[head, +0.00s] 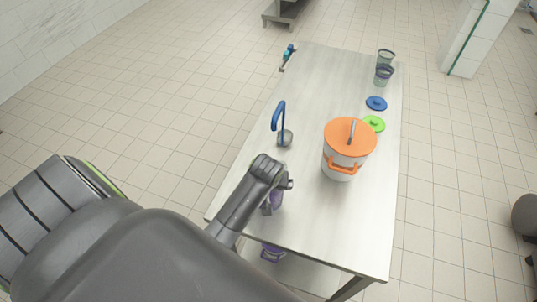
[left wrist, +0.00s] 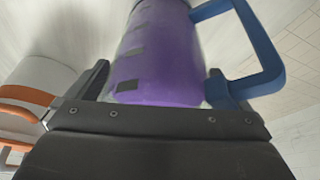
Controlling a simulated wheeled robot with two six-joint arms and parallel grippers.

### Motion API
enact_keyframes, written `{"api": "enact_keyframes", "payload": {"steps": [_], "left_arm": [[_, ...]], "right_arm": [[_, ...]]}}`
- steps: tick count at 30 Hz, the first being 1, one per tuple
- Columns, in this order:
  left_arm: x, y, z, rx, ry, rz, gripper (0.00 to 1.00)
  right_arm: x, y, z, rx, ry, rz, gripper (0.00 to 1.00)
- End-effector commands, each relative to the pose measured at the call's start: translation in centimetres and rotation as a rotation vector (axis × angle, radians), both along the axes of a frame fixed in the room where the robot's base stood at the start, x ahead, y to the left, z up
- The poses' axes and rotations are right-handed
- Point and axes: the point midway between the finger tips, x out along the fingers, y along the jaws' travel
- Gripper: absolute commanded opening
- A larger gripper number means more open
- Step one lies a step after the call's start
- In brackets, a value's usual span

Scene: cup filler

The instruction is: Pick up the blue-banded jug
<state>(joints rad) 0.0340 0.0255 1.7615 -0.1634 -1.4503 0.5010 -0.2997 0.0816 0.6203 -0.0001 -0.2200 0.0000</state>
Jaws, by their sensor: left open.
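A jug with purple contents or body (left wrist: 160,55) and dark square marks fills the middle of the left wrist view. A blue handle (left wrist: 262,50) shows on its right side. My left gripper (left wrist: 158,78) is open, with one finger on each side of the jug's visible body. I cannot tell whether the fingers touch it. No separate blue band can be made out. My right gripper is not in view.
An orange-lidded pot (head: 343,160) stands right of my arm. A blue-handled ladle (head: 281,120) lies behind my wrist. Green (head: 374,124) and blue (head: 376,103) lids and clear cups (head: 384,75) line the right side. Another purple item (head: 272,253) shows below the table's front edge.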

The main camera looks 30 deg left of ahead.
Motion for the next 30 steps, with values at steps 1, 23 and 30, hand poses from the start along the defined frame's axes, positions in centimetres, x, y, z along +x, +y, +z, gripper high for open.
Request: {"api": "enact_keyframes", "payload": {"steps": [1,23,30], "left_arm": [[0.03,0.02,-0.04,0.0,0.0,0.0,1.0],[0.2,0.0,0.23,0.001,-0.007,-0.001,0.33],[0.23,0.0,0.41,0.001,-0.008,-0.001,0.33]], "right_arm": [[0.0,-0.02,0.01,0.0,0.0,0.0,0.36],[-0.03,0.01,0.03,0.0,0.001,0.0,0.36],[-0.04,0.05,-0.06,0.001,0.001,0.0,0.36]]}}
